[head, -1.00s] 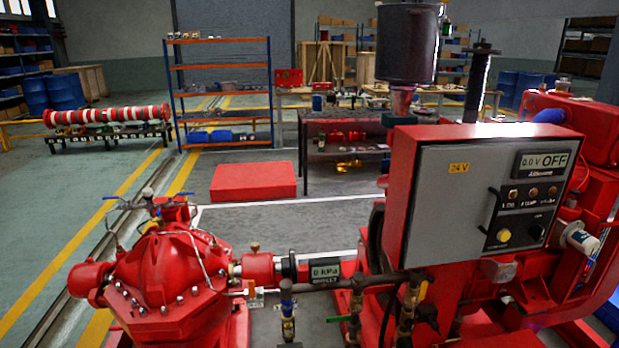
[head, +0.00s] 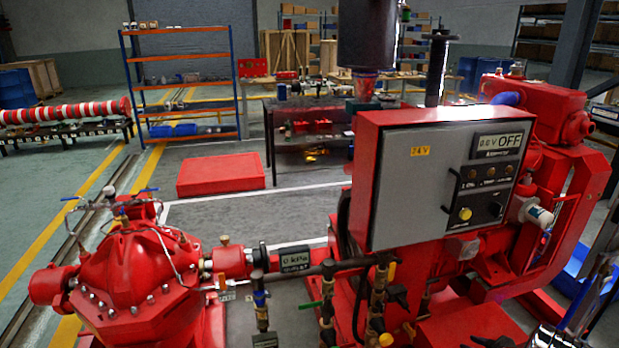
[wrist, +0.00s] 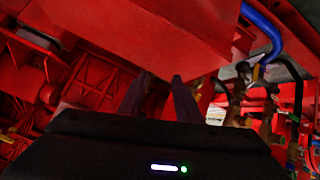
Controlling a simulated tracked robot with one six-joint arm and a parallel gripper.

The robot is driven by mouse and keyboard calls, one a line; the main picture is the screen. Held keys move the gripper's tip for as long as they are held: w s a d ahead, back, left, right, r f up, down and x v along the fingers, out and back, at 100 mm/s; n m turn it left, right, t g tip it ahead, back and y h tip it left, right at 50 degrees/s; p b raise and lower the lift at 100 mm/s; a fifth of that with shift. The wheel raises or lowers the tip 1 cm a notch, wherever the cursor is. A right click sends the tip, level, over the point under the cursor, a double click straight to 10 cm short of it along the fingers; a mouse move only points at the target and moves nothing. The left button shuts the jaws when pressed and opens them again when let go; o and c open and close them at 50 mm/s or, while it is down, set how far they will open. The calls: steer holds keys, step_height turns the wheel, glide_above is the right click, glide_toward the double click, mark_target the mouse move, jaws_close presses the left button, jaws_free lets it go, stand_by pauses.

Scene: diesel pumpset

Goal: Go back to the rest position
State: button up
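My gripper (wrist: 160,78) shows in the wrist view, its two dark fingers apart with only red background between them. It is open and empty. A large red panel of the pumpset (wrist: 140,35) fills the upper part of that view, beyond the fingertips; I cannot tell the exact gap. In the head view, dark, metallic parts, probably my arm, show at the lower right edge, beside the pumpset's red engine side (head: 570,200). The fingers cannot be made out there.
The grey control panel (head: 440,185) reads OFF. The red pump (head: 130,280) stands at left. A blue hose (wrist: 262,30) and pipework (wrist: 240,85) lie right in the wrist view. Open floor (head: 250,212) lies behind the pump, with a red block (head: 220,178) on it.

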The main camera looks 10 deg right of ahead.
steer(key=d+r+m+g+h, duration=0.4)
steer(key=r+h, duration=0.1)
steer(key=r, duration=0.6)
steer(key=s+a+r+m+g, duration=0.3)
steer(key=s+a+r, duration=0.1)
steer(key=a+r, duration=0.85)
steer(key=s+a+r+n+y, duration=0.1)
steer(key=s+a+r, duration=0.5)
steer(key=a, duration=1)
steer(key=s+a+r+n+t+y, duration=0.1)
steer(key=s+a+r+y, duration=0.1)
steer(key=s+a+r, duration=0.5)
steer(key=s+a+r+t+y, duration=0.1)
steer(key=s+a+r, duration=0.5)
steer(key=a+r, duration=1)
steer(key=a, duration=0.9)
steer(key=shift+s+n+y, duration=0.2)
steer(key=shift+n+y, duration=0.2)
